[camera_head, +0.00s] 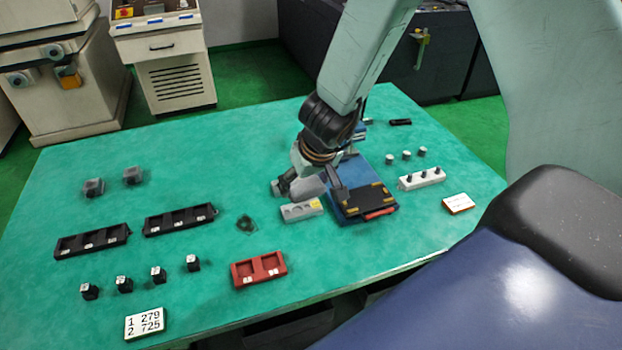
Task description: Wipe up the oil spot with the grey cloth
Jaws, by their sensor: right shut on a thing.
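The oil spot (246,224) is a small dark patch on the green table top, left of my right gripper. My right gripper (309,188) reaches down over the table from the upper right. It is shut on a small grey bundle, which looks like the grey cloth (308,189), just above or beside a pale block with round holes (301,210). I cannot tell whether the cloth touches this block. The cloth is apart from the oil spot. My left gripper is not in view.
Left of the spot are black trays (180,219) and several small black blocks (124,285). A red tray (259,270) lies in front of it. A blue board with a black plate (364,202) and a white strip with knobs (421,179) are to the right. Bare table surrounds the spot.

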